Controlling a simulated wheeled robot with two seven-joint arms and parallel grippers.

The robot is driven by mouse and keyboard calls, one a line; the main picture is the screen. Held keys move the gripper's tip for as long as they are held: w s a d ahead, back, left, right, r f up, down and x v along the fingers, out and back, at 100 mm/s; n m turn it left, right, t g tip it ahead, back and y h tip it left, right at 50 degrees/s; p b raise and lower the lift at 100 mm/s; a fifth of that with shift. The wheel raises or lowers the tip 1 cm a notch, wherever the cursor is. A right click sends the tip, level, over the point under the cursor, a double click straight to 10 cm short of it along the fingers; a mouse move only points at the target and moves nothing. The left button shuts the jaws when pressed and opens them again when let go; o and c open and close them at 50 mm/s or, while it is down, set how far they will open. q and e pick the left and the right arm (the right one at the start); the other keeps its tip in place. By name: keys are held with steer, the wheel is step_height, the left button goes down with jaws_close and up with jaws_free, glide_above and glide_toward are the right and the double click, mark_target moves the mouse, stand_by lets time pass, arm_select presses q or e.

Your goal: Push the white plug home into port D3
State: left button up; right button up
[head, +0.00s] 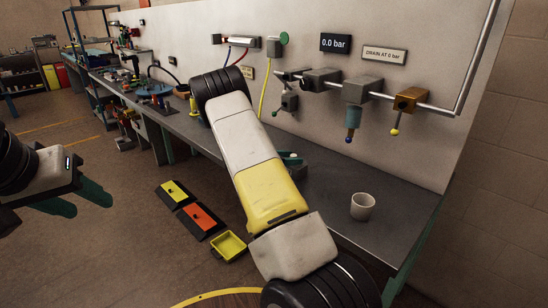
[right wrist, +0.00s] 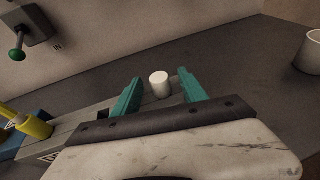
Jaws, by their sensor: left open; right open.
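The white plug (right wrist: 159,84) shows as a short white cylinder between the two teal fingers of my right gripper (right wrist: 161,79), with a gap on both sides. It seems to stand at the end of a grey block (right wrist: 92,108) on the bench; how deep it sits I cannot tell. In the head view the white plug (head: 293,155) is a small pale spot beside a teal finger, and my right arm hides most of that gripper. Port D3 cannot be made out. My left gripper (head: 90,203) is open and empty at the left, away from the bench.
A white cup (head: 362,206) stands on the grey bench (head: 400,190) to the right. Wall valves and a pipe (head: 425,106) hang above. A yellow part (right wrist: 34,126) is at lower left in the wrist view. Bins (head: 229,245) lie on the floor.

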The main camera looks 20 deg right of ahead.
steer(key=shift+w+d+f, duration=0.15)
steer(key=shift+d+f, duration=0.1)
steer(key=shift+d, duration=0.35)
jaws_close()
